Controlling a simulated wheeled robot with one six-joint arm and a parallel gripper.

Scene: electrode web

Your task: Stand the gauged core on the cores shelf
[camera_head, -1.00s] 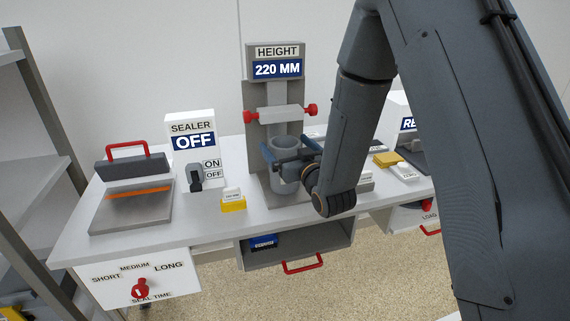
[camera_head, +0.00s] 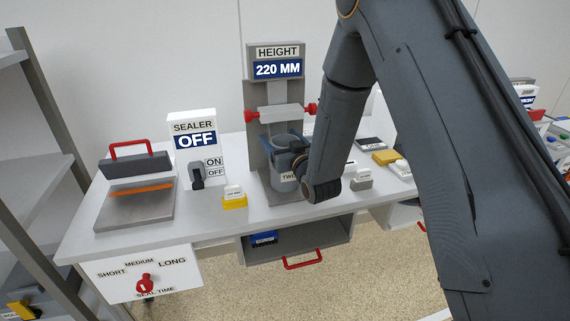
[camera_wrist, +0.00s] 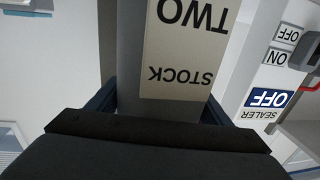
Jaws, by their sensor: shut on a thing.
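The core is a grey hollow cylinder (camera_head: 287,183) at the height gauge (camera_head: 257,125), whose display reads 220 MM. It stands roughly upright in front of the gauge column, below the pale crossbar. My gripper (camera_head: 284,150) is shut on the core, with blue fingers on either side. I cannot tell whether the core's bottom touches the gauge base. No shelf marked for cores can be read.
A grey shelf unit (camera_head: 40,180) stands at the left edge. On the bench, a sealer with a red handle (camera_head: 128,150) and an OFF sign (camera_head: 193,140) stand left of the gauge. A yellow block (camera_head: 234,202) sits near the front edge. An open drawer (camera_head: 300,250) juts out below.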

